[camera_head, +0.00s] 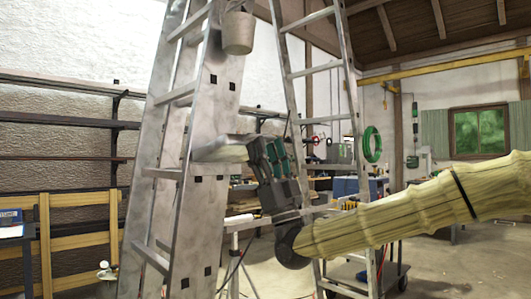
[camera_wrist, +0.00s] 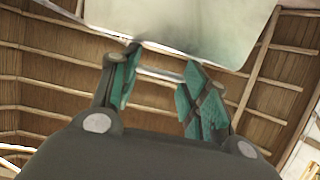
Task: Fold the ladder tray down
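The ladder tray (camera_head: 222,149) is a pale grey metal plate that juts out to the right from the near leg of the tall metal ladder (camera_head: 207,120), roughly level. My gripper (camera_head: 267,147) points up at the tray's right end, with its teal-padded fingers apart. In the wrist view the tray (camera_wrist: 190,22) fills the top, and my gripper (camera_wrist: 162,60) shows both fingers spread with a gap between them. The fingertips reach the tray's near edge in the picture. I cannot tell whether they touch it.
A grey bucket (camera_head: 238,32) hangs from the ladder above the tray. The second ladder leg (camera_head: 350,80) stands behind my gripper. A workbench with tools and a cart (camera_head: 355,270) stand behind. Open floor (camera_head: 450,275) lies at the right.

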